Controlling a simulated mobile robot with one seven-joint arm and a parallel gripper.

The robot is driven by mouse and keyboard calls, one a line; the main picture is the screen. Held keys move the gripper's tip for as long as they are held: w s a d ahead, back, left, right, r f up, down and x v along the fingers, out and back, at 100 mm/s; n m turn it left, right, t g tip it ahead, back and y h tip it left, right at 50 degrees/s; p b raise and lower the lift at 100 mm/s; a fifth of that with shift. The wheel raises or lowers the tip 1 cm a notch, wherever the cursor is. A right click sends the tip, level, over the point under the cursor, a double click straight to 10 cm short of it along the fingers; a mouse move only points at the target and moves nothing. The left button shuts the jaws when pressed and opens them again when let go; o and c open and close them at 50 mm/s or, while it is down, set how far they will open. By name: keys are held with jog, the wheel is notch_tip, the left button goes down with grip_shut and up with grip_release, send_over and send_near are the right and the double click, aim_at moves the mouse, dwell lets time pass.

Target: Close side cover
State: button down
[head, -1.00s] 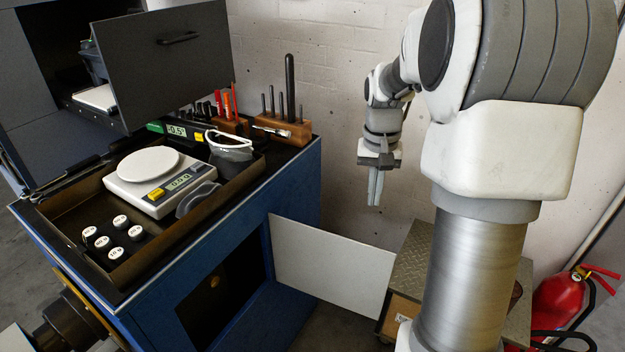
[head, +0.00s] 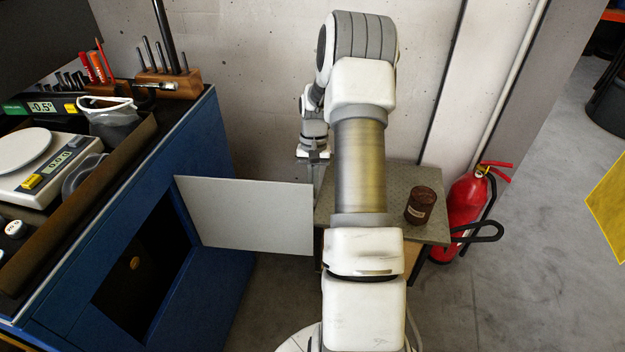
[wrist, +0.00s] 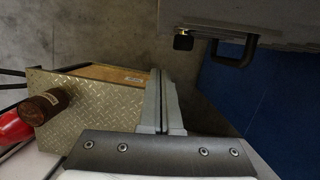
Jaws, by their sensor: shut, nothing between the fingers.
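The side cover (head: 250,215) is a pale flat panel standing open, jutting out from the blue cabinet (head: 215,290) beside a dark opening (head: 140,265). In the wrist view, a grey panel (wrist: 285,32) with a black handle (wrist: 235,54) and a small latch or knob (wrist: 183,40) looks like the cover's outer side. My gripper (head: 318,172) is beside the cover's free upper corner, partly hidden by my own arm. In the wrist view its fingers (wrist: 159,75) are together and empty, apart from the panel in the picture. Contact cannot be told from the head view.
The cabinet top holds a scale (head: 50,165) and tools (head: 160,75). The wall is close behind my gripper.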

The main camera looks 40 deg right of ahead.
aim_at(311, 212)
jog(key=shift+s+a+f+b, duration=0.5)
jog(key=shift+s+a+f, duration=1.2)
jog(key=shift+s+f, duration=0.15)
jog(key=shift+a, duration=0.1)
